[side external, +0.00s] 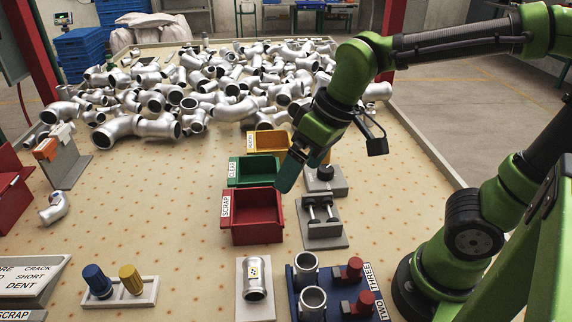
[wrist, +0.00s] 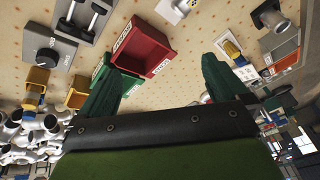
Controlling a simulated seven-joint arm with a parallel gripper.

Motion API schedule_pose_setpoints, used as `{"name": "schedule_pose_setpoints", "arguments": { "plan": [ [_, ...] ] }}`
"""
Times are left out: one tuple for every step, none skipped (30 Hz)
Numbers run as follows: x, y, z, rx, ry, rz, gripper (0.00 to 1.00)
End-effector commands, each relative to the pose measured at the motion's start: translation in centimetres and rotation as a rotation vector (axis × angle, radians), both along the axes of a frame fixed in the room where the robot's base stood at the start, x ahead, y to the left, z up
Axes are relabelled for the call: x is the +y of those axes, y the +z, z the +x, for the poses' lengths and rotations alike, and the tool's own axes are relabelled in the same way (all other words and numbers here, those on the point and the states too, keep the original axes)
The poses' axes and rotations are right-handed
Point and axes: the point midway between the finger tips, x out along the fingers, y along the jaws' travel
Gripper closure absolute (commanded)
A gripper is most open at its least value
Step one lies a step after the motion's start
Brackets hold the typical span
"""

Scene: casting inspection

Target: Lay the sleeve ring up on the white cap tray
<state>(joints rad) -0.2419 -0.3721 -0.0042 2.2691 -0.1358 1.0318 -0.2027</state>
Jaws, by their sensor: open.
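My gripper (side external: 290,176) is open, its two teal fingers spread, above the table by the red and green bins. In the wrist view the fingers (wrist: 160,70) are wide apart with nothing held between them. The white cap tray (side external: 147,294) lies at the front left of the table, well away from my gripper. A blue cap (side external: 97,280) and a yellow cap (side external: 131,279) stand on it. I cannot pick out the sleeve ring with certainty.
The red scrap bin (side external: 257,216), green bin (side external: 253,170) and yellow bin (side external: 268,143) stand in a row below my gripper. Grey fixtures (side external: 322,222) are to their right. A blue fixture with red clamps (side external: 353,270) is in front. Silver castings (side external: 200,90) fill the back.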

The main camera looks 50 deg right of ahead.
Motion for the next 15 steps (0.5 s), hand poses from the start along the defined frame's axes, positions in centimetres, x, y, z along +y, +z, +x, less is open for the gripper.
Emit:
{"name": "schedule_pose_setpoints", "arguments": {
  "plan": [
    [-1.6, 0.7, -0.9, -0.049, -0.096, 0.041, 0.0],
    [-2.3, 1.0, -1.3, -0.074, -0.147, 0.063, 0.0],
    [-3.1, 1.3, -1.9, -0.102, -0.208, 0.092, 0.0],
    [-3.6, 1.4, -2.2, -0.123, -0.248, 0.109, 0.0],
    [-4.0, 1.5, -2.6, -0.139, -0.285, 0.126, 0.0],
    [-4.5, 1.7, -2.9, -0.162, -0.327, 0.146, 0.0],
    [-4.8, 1.7, -3.2, -0.174, -0.352, 0.157, 0.0],
    [-5.1, 1.8, -3.4, -0.185, -0.375, 0.168, 0.0],
    [-5.3, 1.8, -3.6, -0.197, -0.397, 0.179, 0.0],
    [-5.4, 1.8, -3.7, -0.204, -0.408, 0.184, 0.0],
    [-5.5, 1.8, -3.8, -0.209, -0.417, 0.188, 0.0],
    [-5.6, 1.8, -3.8, -0.212, -0.425, 0.192, 0.0],
    [-5.6, 1.8, -3.8, -0.213, -0.429, 0.193, 0.0],
    [-5.7, 1.8, -3.8, -0.213, -0.43, 0.194, 0.0],
    [-5.6, 1.8, -3.8, -0.212, -0.429, 0.194, 0.0]
  ]
}}
